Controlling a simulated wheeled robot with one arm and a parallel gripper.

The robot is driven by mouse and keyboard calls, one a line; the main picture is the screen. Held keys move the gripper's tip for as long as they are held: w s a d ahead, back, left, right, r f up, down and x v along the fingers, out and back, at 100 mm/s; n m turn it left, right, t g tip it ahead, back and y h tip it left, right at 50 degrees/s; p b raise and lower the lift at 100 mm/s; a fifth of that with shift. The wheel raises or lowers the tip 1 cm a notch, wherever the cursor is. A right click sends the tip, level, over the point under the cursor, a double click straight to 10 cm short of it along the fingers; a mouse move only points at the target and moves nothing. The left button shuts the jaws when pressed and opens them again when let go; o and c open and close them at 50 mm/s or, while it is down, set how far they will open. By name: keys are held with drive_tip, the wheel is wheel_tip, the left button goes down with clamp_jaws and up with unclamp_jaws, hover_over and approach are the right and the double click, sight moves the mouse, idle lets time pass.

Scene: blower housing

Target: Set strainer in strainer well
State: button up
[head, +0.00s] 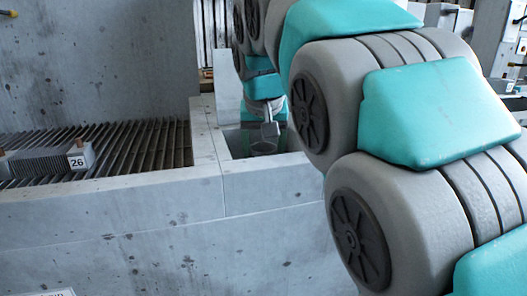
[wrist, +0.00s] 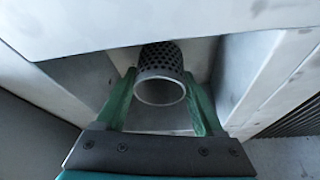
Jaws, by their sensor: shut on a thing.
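The strainer (wrist: 160,62) is a dark perforated cylinder with a pale ring at its near end, seen in the wrist view. My gripper (wrist: 159,78) has its two green fingers on either side of it and is shut on it. In the head view my gripper (head: 266,130) points down into a square concrete recess (head: 238,142), which looks like the strainer well. The strainer is hard to make out there. Pale walls surround it in the wrist view. Whether its far end touches the bottom is hidden.
A grated channel (head: 150,145) lies left of the recess, with a grey finned block tagged 26 (head: 80,160) on it. A concrete wall (head: 110,65) rises behind. A low concrete front wall (head: 130,220) bounds the channel and recess. My arm hides the right side.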

drive_tip(key=o, duration=1.5)
drive_tip(key=shift+v, duration=3.9)
